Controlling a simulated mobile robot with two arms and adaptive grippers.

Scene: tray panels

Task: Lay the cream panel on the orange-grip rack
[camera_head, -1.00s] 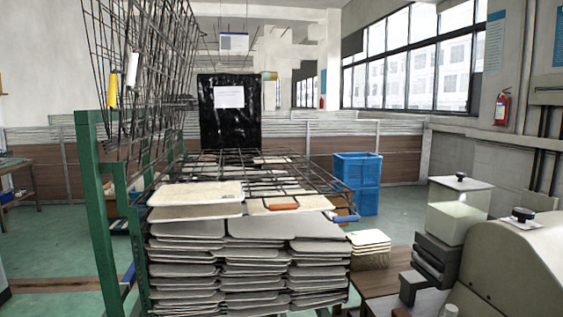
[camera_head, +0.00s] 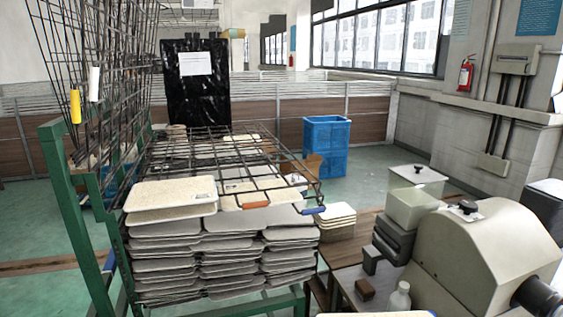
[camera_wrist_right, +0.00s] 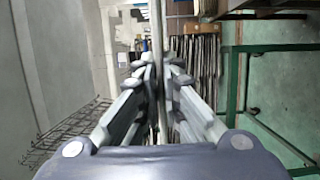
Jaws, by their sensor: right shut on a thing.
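My right gripper (camera_wrist_right: 160,75) is shut on a thin panel (camera_wrist_right: 157,28), seen edge-on between its fingers in the right wrist view. A sliver of a cream panel (camera_head: 375,314) shows at the bottom edge of the head view; most of it is cut off. It appears to be the held one, low and right of the racks. The orange grip (camera_head: 256,205) is on the front edge of a dark wire rack (camera_head: 282,178) lying flat over the stacks. A pale panel lies under that rack's front wires. My left gripper is in neither current view.
Speckled cream panels (camera_head: 170,194) lie left of the orange grip. A blue grip (camera_head: 314,210) is to its right. Raised wire racks with yellow (camera_head: 75,106) and white (camera_head: 94,84) grips stand left on a green frame (camera_head: 75,205). A machine (camera_head: 470,255) and a small panel stack (camera_head: 337,220) are right.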

